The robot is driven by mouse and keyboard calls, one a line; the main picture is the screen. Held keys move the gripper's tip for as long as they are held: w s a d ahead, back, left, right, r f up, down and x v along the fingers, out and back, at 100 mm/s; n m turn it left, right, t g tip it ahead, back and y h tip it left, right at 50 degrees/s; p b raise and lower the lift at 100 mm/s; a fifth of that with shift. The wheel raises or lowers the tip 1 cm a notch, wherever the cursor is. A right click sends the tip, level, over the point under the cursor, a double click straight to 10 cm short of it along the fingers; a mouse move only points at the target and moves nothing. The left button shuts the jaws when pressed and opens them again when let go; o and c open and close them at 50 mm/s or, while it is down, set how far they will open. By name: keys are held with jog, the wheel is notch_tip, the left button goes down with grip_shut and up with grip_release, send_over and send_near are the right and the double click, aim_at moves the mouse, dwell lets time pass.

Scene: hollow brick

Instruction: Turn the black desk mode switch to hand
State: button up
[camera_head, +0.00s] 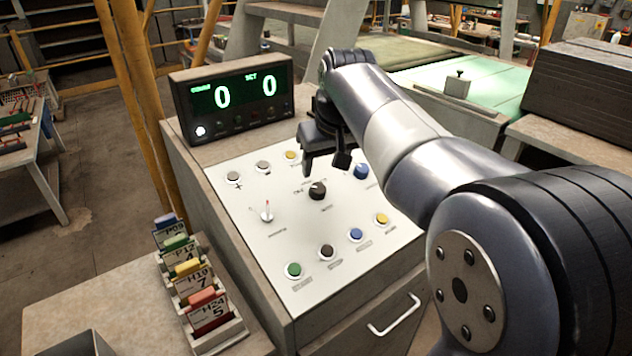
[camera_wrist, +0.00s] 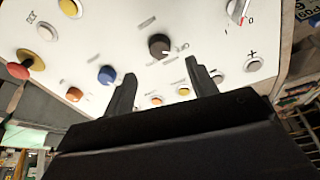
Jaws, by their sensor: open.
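The black mode switch (camera_head: 317,190) is a round dark knob near the middle of the white sloping panel of the desk. In the wrist view the black knob (camera_wrist: 160,46) shows a small white mark on its lower right side, ahead of my fingertips and between their lines. My gripper (camera_head: 325,168) is open and empty above the panel, just behind the knob in the head view. In the wrist view its two fingers (camera_wrist: 160,76) stand apart, and neither touches the knob. The labels around the knob are too small to read.
Coloured buttons surround the knob, including a blue one (camera_head: 361,171) and a green one (camera_head: 293,270). A white dial with a red pointer (camera_head: 266,213) lies to the left. A display box (camera_head: 232,97) stands behind the panel. A card rack (camera_head: 220,335) stands front left.

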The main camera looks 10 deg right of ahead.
aim_at(318, 187)
jog(key=x, duration=0.8)
jog(key=shift+f, duration=0.15)
jog(key=c, duration=1)
jog(key=shift+o, duration=0.2)
jog(key=shift+p, duration=0.3)
jog(key=m+p, duration=0.1)
jog(key=m, duration=0.3)
jog(key=shift+w+a+m+g+p, duration=0.1)
jog(key=shift+m+g+p, duration=0.2)
jog(key=m, duration=0.2)
jog(key=m+p, duration=0.1)
jog(key=m, duration=0.2)
jog(key=shift+w+g+h, duration=0.1)
jog(key=shift+g+h, duration=0.2)
jog(key=shift+h, duration=0.1)
jog(key=shift+m, duration=0.3)
